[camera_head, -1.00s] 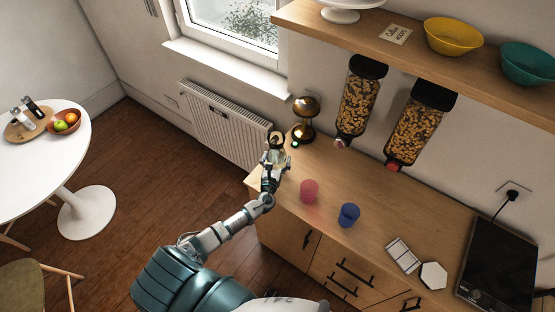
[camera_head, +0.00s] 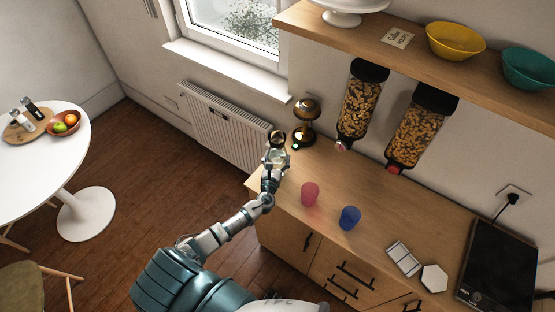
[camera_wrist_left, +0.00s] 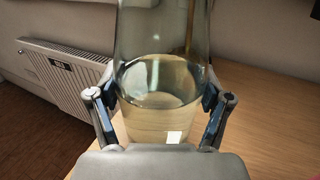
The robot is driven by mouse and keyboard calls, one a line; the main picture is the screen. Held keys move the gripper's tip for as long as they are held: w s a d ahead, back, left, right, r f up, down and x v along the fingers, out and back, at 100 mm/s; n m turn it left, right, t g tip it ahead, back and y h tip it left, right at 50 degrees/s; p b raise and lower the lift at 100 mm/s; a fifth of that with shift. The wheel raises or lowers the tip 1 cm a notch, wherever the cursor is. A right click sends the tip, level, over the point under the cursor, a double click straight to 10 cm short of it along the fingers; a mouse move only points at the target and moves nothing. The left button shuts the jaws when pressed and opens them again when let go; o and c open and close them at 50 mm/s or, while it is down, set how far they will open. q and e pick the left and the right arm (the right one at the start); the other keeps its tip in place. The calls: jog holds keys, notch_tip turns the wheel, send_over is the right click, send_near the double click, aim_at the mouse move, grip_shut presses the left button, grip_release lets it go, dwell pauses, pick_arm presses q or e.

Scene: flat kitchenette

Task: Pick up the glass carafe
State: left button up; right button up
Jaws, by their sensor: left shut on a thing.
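The glass carafe (camera_wrist_left: 160,100) fills the middle of the left wrist view, upright, clear, with pale liquid in its lower part. My left gripper (camera_wrist_left: 160,105) has a finger on each side of it and is shut on it. In the head view the carafe (camera_head: 277,141) shows its dark top just beyond my left gripper (camera_head: 275,158), at the counter's left end. The gripper hides much of its body there. I cannot tell whether its base touches the counter. My right gripper is not in view.
A bronze lamp-like object (camera_head: 306,120) stands just right of the carafe. A pink cup (camera_head: 310,194) and a blue cup (camera_head: 349,217) stand nearer on the wooden counter (camera_head: 385,213). Two cereal dispensers (camera_head: 361,100) hang under the shelf (camera_head: 360,35). A radiator (camera_head: 225,125) is at the left.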

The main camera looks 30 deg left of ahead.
pick_arm(q)
notch_tip(320, 180, up, 2)
jog(key=shift+a, duration=0.1)
jog(key=s+d+r, duration=0.1)
jog(key=s+d, duration=0.8)
jog(key=s, duration=0.3)
jog(key=shift+s+d+r, duration=0.2)
jog(key=shift+s+d, duration=0.05)
jog(key=shift+s, duration=0.15)
dwell(0.5)
